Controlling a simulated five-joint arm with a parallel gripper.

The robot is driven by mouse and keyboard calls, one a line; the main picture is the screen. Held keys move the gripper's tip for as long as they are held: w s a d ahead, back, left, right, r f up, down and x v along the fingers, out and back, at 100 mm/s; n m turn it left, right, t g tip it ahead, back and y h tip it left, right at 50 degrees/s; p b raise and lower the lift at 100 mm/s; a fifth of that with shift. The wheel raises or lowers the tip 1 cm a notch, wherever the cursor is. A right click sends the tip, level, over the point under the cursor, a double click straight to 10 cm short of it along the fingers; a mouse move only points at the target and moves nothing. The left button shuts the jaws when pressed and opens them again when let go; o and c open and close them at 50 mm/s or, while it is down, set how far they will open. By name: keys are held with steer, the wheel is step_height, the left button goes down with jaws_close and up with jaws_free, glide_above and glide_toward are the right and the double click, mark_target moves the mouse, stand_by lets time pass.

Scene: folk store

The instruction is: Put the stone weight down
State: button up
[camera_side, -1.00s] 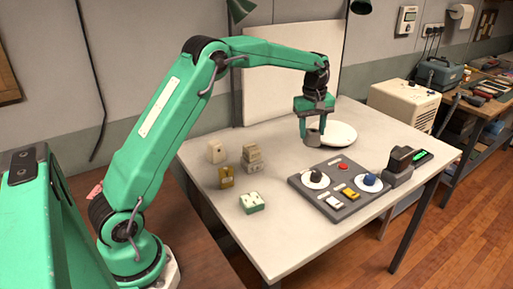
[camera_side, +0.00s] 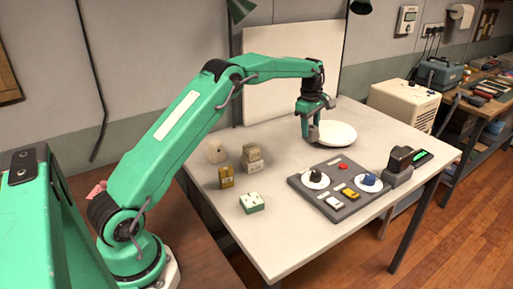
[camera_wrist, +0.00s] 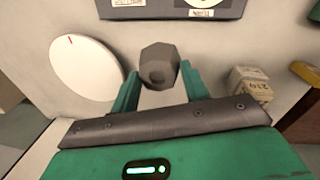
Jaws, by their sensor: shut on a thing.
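The stone weight (camera_wrist: 159,63) is a grey-brown faceted block, held between the two green fingers in the wrist view. My gripper (camera_wrist: 157,85) is shut on it. In the side view my gripper (camera_side: 311,132) points down over the back part of the white table, just left of the round white disc. The weight is mostly hidden by the fingers there. I cannot tell whether its underside touches the table.
The white disc (camera_side: 338,135) with a red mark lies beside my gripper. A grey control panel (camera_side: 339,191) with knobs and switches is in front. Small blocks, including a stacked pair (camera_side: 252,160), stand to the left. Bare table (camera_side: 285,235) lies at the front.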

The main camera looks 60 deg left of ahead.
steer(key=a+f, duration=0.2)
steer(key=a, duration=0.1)
steer(key=w+a+f, duration=0.1)
steer(key=a+f, duration=0.1)
steer(key=a, duration=0.2)
steer(key=a+f, duration=0.2)
steer(key=a, duration=0.1)
steer(key=shift+w+a+f, duration=0.15)
steer(key=shift+w+a, duration=0.15)
steer(key=shift+a, duration=0.05)
steer(key=shift+f, duration=2.05)
steer(key=shift+f, duration=0.15)
steer(key=o, duration=1.3)
step_height(320, 180, up, 12)
steer(key=s, duration=0.1)
steer(key=shift+s+d, duration=0.25)
steer(key=shift+d, duration=0.1)
